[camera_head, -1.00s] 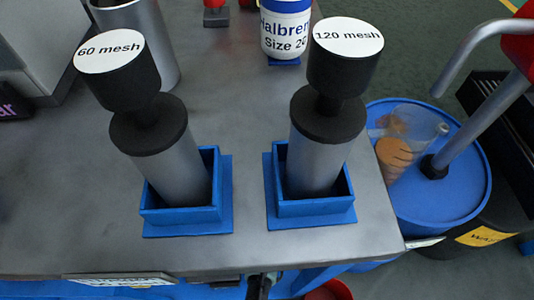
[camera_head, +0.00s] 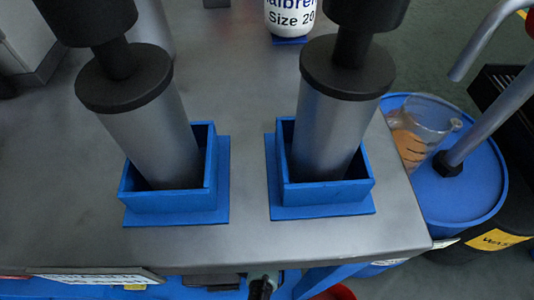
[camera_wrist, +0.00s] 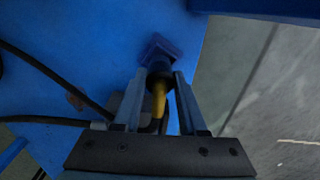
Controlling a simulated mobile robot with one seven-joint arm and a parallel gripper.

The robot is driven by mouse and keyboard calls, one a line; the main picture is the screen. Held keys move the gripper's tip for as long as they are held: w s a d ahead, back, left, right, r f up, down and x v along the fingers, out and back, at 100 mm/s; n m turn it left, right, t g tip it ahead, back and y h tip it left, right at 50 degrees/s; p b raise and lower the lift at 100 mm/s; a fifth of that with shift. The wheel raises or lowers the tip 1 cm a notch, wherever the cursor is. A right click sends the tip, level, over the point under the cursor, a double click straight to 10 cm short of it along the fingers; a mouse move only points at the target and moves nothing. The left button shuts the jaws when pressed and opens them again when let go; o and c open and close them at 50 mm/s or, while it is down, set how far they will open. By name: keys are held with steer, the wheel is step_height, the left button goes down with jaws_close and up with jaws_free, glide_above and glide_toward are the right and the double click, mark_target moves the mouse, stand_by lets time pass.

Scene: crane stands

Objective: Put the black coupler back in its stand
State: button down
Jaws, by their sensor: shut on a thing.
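In the wrist view, my gripper (camera_wrist: 159,84) is shut on the black coupler (camera_wrist: 160,73), a short dark cylinder with a yellow part (camera_wrist: 159,98) toward my palm. Just beyond the coupler is a small dark blue square block (camera_wrist: 158,48), which looks like its stand, on a blue surface. The coupler's far end overlaps this block; I cannot tell whether it is seated in it or only in front of it. In the head view, a dark piece (camera_head: 262,287) shows below the table's front edge; I cannot tell what it is.
Black cables (camera_wrist: 50,78) run in from the left in the wrist view. A blue bar (camera_wrist: 260,10) crosses the top right. In the head view, two grey cylinders stand in blue holders (camera_head: 172,203) (camera_head: 325,197) on the metal table. A blue drum (camera_head: 465,190) stands at right.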

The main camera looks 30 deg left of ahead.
steer(key=shift+f, duration=0.1)
stand_by(0.5)
steer(key=shift+f+b, duration=1.15)
steer(key=shift+f, duration=0.35)
steer(key=shift+c, duration=1.9)
jaws_free()
steer(key=shift+r, duration=0.1)
step_height(320, 180, up, 5)
steer(key=p, duration=0.5)
steer(key=shift+p, duration=0.3)
step_height(320, 180, up, 13)
steer(key=p, duration=0.8)
